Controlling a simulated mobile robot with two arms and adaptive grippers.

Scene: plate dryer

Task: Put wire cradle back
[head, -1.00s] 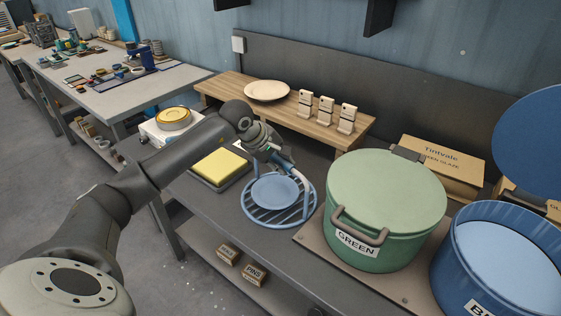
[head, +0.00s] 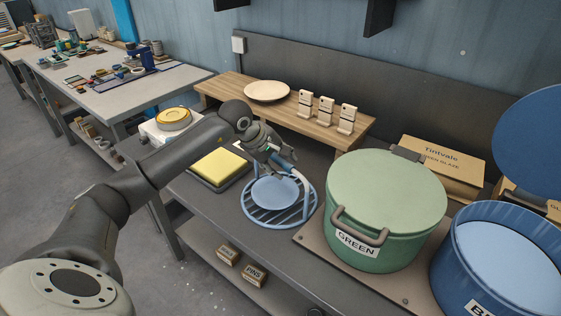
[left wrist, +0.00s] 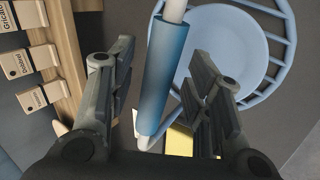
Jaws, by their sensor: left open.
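The blue wire cradle (head: 251,220) is a round slatted rack with a tall handle. It stands on the dark bench left of the green pot. A light blue plate (head: 275,192) lies flat in it, also seen in the left wrist view (left wrist: 222,45). My left gripper (head: 284,160) is at the top of the handle. In the left wrist view its fingers (left wrist: 163,75) are spread on either side of the handle's blue grip (left wrist: 166,70), with a visible gap on each side. My right gripper is not in view.
The green lidded pot (head: 385,200) stands close on the right, with an open blue pot (head: 490,250) beyond it. A yellow sponge (head: 222,166) in a dark tray is at the left. A wooden shelf (head: 245,97) with a cream plate and tagged stands is behind.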

